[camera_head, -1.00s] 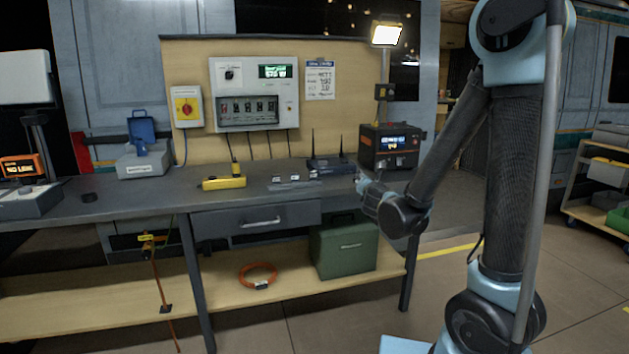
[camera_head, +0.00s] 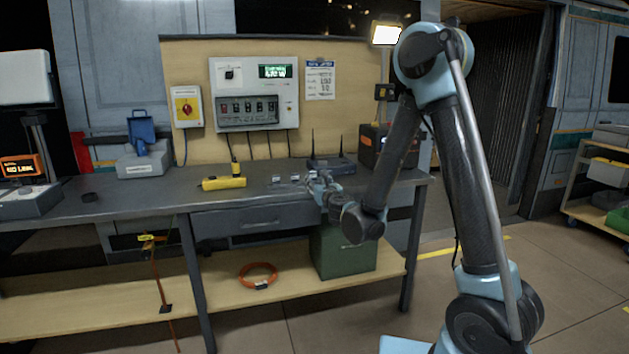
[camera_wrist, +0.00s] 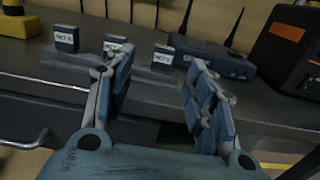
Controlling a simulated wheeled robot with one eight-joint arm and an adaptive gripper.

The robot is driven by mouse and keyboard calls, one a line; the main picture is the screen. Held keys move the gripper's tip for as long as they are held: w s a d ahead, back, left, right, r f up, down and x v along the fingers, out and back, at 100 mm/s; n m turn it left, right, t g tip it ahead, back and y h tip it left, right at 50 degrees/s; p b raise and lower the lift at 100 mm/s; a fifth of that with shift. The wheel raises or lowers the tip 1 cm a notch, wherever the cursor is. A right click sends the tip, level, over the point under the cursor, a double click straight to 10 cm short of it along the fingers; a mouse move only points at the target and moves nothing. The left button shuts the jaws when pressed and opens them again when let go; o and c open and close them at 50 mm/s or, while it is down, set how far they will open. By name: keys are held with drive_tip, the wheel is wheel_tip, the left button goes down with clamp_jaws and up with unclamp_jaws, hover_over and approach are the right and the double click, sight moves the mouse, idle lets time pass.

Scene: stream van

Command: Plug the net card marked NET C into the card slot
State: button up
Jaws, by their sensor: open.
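Three small dark blue cards with white NET labels stand in a row on a grey holder (camera_wrist: 70,61) on the bench; their last letters are too small to read surely. In the wrist view they are the left card (camera_wrist: 66,38), middle card (camera_wrist: 117,43) and right card (camera_wrist: 163,54). My gripper (camera_wrist: 153,76) is open and empty. The right card shows beyond the gap between its fingers; the left finger overlaps the middle card's view. In the head view my gripper (camera_head: 322,182) is by the bench's front edge, covering part of the card area. No card slot can be made out.
A blue router (camera_wrist: 222,59) with upright antennas stands behind and right of the cards. A black-and-orange power unit (camera_wrist: 290,50) is farther right. A yellow device (camera_head: 224,183) lies left on the bench (camera_head: 130,198). A drawer handle (camera_wrist: 25,142) sticks out in front.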

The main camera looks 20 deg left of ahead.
sight(314, 174)
drive_tip(key=x, duration=0.5)
drive_tip(key=shift+d, duration=0.1)
drive_tip(key=shift+d+x, duration=0.15)
drive_tip(key=shift+x, duration=1.15)
drive_tip(key=shift+d+x, duration=0.15)
drive_tip(key=shift+x, duration=1.15)
drive_tip(key=shift+w, duration=0.2)
drive_tip(key=c, duration=0.9)
